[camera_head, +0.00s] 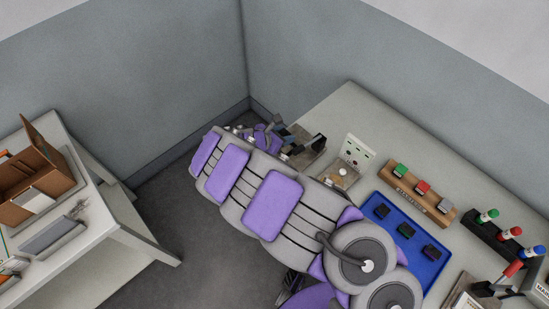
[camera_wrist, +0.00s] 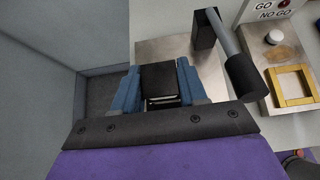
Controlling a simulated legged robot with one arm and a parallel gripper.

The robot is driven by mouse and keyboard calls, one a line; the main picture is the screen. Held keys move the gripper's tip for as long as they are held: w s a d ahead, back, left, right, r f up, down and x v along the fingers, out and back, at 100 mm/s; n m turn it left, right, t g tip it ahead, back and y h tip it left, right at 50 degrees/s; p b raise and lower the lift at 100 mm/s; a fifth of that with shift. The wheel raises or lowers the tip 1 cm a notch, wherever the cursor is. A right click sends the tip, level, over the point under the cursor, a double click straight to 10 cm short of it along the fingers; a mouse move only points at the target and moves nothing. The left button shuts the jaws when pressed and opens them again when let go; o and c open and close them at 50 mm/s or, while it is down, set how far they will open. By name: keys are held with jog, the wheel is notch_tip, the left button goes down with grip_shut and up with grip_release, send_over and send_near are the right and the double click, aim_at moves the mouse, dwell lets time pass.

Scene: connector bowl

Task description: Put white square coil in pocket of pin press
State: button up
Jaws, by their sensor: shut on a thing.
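My gripper (camera_wrist: 159,92) shows in the wrist view with its blue fingers shut on a dark block (camera_wrist: 158,76) with pale lines at its near edge. No white square coil can be made out; I cannot tell whether the held block is it. The pin press has a grey metal base (camera_wrist: 175,50) and a lever with a black grip (camera_wrist: 247,77). The gripper is over the left part of this base; height and contact are unclear. The press also shows in the head view (camera_head: 305,155), partly behind my arm. Its pocket is not visible.
Right of the press stands a GO / NO GO gauge (camera_wrist: 262,12), with a yellow square frame (camera_wrist: 293,86) on its plate. A blue tray (camera_head: 425,262), a wooden rack (camera_head: 408,190) and a marker holder (camera_head: 490,232) are farther right. Grey walls close off the left and back.

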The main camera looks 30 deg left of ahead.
aim_at(285, 148)
jog(key=shift+w+r, duration=0.35)
jog(key=shift+w, duration=0.45)
jog(key=shift+f+b, duration=0.15)
jog(key=shift+b, duration=0.15)
notch_tip(285, 148, down, 6)
jog(key=b, duration=0.6)
jog(key=shift+f, duration=0.25)
jog(key=shift+f, duration=0.2)
